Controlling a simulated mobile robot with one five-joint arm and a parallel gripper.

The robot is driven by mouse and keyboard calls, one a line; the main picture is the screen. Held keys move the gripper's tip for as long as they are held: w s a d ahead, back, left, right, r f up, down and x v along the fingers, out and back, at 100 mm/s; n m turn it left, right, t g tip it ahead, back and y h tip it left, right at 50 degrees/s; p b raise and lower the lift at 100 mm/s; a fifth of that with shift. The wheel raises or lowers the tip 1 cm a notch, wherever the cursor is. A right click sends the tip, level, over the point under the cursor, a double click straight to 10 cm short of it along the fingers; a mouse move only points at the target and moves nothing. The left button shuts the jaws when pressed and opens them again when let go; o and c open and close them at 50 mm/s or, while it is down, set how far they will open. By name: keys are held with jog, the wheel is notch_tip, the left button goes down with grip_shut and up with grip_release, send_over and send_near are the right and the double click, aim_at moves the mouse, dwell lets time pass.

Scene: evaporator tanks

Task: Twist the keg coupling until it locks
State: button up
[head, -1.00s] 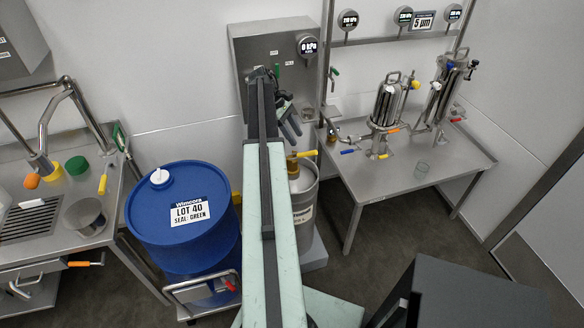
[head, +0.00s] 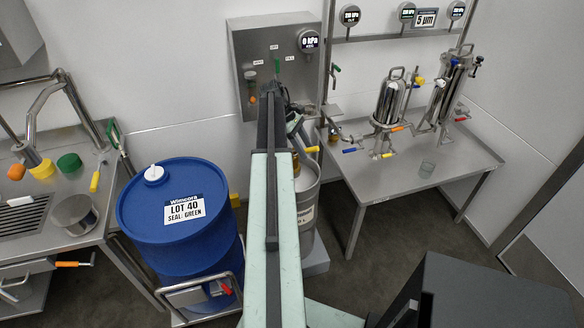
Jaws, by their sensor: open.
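A steel keg (head: 307,196) stands on a low grey base behind my arm, which hides its left side and much of its top. The keg coupling shows only in part at the keg's top; its yellow handle (head: 311,150) sticks out to the right. My gripper (head: 302,132) is open, just above and beside the handle, pointing down and to the right. Whether a finger touches the coupling cannot be told.
A blue drum (head: 175,240) on a wheeled frame stands left of the keg. A steel table (head: 440,180) with filter housings stands right. A control panel (head: 250,50) with a gauge reading 0 kPa hangs behind. A sink bench (head: 100,225) is far left.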

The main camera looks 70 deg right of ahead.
grip_shut()
jog(key=shift+w+a+m+t+y, duration=0.15)
jog(key=shift+a+m+y, duration=0.4)
jog(key=shift+m, duration=0.6)
jog(key=shift+w+a+m+t+y, duration=0.15)
jog(key=shift+a+m+y, duration=0.4)
jog(key=shift+m, duration=0.6)
jog(key=shift+d, duration=0.1)
jog(key=shift+a+m+y, duration=0.3)
jog(key=shift+m+y, duration=0.1)
jog(key=shift+m, duration=0.4)
grip_release()
jog(key=shift+w, duration=0.1)
jog(key=shift+r, duration=0.1)
